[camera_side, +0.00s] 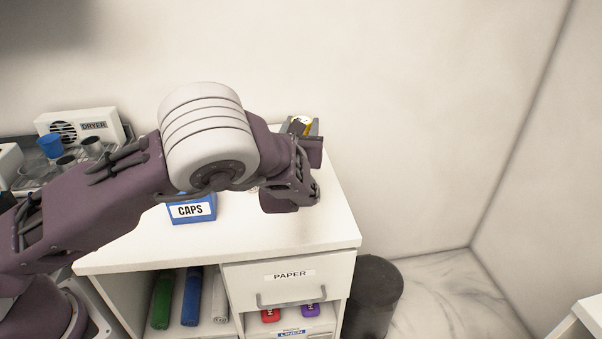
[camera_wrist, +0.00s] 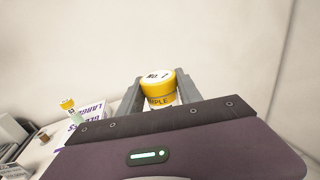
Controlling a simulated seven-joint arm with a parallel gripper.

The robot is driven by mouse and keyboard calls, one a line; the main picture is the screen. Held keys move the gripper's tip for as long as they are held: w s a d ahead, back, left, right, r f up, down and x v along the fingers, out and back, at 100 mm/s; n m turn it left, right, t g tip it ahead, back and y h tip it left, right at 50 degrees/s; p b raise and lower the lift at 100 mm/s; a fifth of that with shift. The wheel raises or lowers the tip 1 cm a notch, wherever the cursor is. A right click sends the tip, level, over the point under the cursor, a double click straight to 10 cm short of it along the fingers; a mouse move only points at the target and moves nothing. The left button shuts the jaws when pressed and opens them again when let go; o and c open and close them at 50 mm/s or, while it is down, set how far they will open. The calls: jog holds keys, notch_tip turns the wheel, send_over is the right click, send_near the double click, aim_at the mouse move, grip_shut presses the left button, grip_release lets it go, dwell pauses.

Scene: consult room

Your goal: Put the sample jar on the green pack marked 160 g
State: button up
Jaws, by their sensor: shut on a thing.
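The sample jar (camera_wrist: 157,82) has a yellow lid with a white top marked "NO. 7" and a partly hidden label reading "...MPLE". My gripper (camera_wrist: 156,92) is shut on the jar, with a grey finger on each side of it. In the side view, the jar's yellow and white top (camera_side: 303,119) shows beside my gripper (camera_side: 300,127), over the far right part of the counter. My wrist hides the jar's lower part, so I cannot tell whether it touches anything below. I cannot make out a green pack marked 160 g in either view.
A DRYER unit (camera_side: 82,126) and a blue cup (camera_side: 50,146) are at the back left. The wrist view shows a GLOVES LARGE box (camera_wrist: 91,112) and a small yellow-capped container (camera_wrist: 68,103). The counter's front right is clear.

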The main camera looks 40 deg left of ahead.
notch_tip(320, 180, down, 9)
jog(key=shift+r, duration=0.15)
jog(key=o, duration=1.4)
jog(key=shift+c, duration=0.2)
